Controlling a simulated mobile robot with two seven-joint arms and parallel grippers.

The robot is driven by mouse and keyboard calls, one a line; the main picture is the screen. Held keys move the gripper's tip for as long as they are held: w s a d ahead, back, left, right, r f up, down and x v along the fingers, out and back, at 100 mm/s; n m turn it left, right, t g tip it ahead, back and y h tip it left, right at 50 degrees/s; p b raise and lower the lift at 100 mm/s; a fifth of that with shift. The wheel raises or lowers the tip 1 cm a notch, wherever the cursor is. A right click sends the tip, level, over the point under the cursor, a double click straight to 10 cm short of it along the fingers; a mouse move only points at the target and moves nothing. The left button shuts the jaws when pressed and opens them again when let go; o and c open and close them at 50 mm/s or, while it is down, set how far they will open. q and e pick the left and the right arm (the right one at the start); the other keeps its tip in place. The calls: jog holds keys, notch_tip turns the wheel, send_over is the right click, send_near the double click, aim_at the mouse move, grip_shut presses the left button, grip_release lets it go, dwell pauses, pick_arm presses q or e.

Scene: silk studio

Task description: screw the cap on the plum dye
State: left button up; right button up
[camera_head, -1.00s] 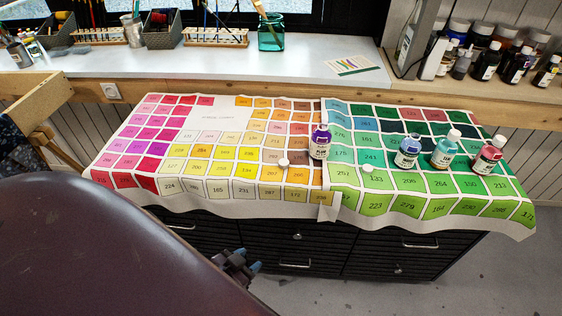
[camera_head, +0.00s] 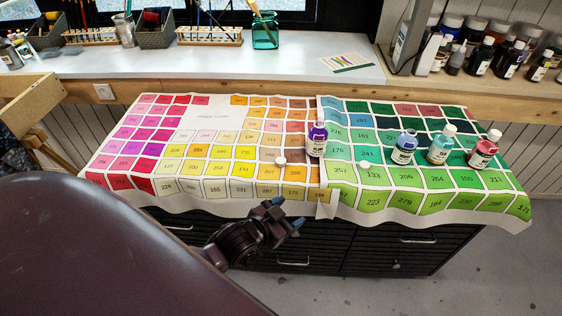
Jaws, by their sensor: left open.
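A white cap (camera_head: 280,160) lies on the cloth to the left of the bottle. Another white cap (camera_head: 364,166) lies to the right of it, near a blue bottle (camera_head: 404,148). My left gripper (camera_head: 284,214) is open and empty at the front edge of the cloth, below and in front of the left cap. My right gripper is not in view.
A teal bottle (camera_head: 441,145) and a red bottle (camera_head: 483,151), both white-capped, stand at the right of the cloth (camera_head: 210,116). The cloth's left half is clear. Behind it, a white counter (camera_head: 215,72) holds a green glass jar (camera_head: 265,31) and racks.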

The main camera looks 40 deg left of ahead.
pick_arm(q)
jog(key=w+d+r+m+h, duration=0.2)
jog(key=w+d+r, duration=0.25)
jog(key=w, duration=0.25)
jog(key=w+d+r+m+h, duration=0.3)
jog(key=w+r, duration=0.2)
jog(key=w, duration=0.3)
jog(key=n+g+y, duration=0.6)
jog(key=n+g, duration=0.1)
jog(key=n, duration=0.4)
send_near(322, 122)
jog(key=x, duration=0.5)
jog(key=shift+w+f, duration=0.1)
jog(key=shift+w, duration=0.05)
jog(key=s+a+f+n+g+y, duration=0.1)
jog(key=s+a+f+n+g, duration=0.3)
jog(key=n, duration=0.9)
jog(key=s+a+g, duration=0.2)
jog(key=s+a, duration=0.1)
jog(key=shift+s+g, duration=0.25)
jog(key=shift+g, duration=0.05)
jog(key=shift+f, duration=0.1)
jog(key=shift+f+b, duration=0.1)
jog(key=shift+b, duration=0.2)
